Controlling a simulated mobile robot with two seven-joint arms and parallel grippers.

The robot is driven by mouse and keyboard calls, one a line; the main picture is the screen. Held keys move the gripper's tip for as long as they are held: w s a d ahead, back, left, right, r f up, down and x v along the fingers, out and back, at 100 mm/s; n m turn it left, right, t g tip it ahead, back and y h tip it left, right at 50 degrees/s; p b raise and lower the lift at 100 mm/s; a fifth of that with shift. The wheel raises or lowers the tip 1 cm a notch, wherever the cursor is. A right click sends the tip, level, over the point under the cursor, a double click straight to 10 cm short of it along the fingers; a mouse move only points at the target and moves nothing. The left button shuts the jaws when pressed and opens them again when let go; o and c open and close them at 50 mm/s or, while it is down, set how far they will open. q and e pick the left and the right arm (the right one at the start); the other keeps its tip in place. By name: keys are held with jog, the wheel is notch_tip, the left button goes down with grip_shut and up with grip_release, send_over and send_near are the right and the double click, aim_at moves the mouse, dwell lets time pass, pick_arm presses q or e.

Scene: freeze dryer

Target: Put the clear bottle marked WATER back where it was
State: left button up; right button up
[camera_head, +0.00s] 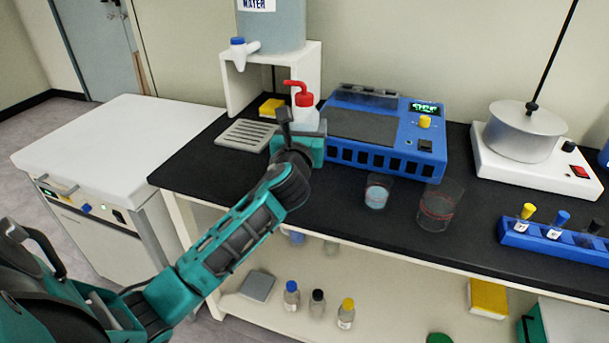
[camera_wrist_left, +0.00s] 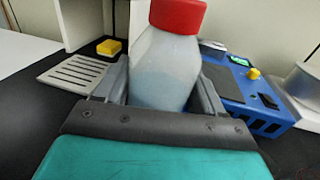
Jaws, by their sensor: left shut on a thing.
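A clear squeeze bottle with a red cap and bent red spout (camera_head: 304,115) stands upright in my left gripper (camera_head: 300,132), at the back left of the black bench. In the left wrist view the same bottle (camera_wrist_left: 165,65) sits between the two dark fingers (camera_wrist_left: 165,95), which are shut on it. Its side is cloudy and translucent, and I can read no marking on it. Its base is hidden by the gripper, so I cannot tell whether it touches the bench. My right gripper is not in view.
A slotted grey drip tray (camera_head: 243,135) lies left of the bottle, below a large WATER tank (camera_head: 272,28) on a white stand (camera_head: 232,85). A blue instrument (camera_head: 390,135) stands close on the right. Two clear beakers (camera_head: 377,192) (camera_head: 438,208) stand near the front edge.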

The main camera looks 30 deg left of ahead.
pick_arm(q)
notch_tip(320, 180, down, 4)
jog(key=shift+b, duration=0.55)
notch_tip(320, 180, down, 5)
jog(key=b, duration=0.2)
jog(key=shift+b, duration=0.3)
jog(key=shift+f, duration=0.35)
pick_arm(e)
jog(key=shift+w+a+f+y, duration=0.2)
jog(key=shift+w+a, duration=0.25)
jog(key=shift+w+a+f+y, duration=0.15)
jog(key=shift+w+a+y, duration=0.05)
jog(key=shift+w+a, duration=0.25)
pick_arm(q)
jog(key=shift+f, duration=0.2)
jog(key=o, duration=1.2)
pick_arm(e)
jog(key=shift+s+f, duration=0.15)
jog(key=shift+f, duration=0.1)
pick_arm(q)
jog(key=shift+o, duration=0.2)
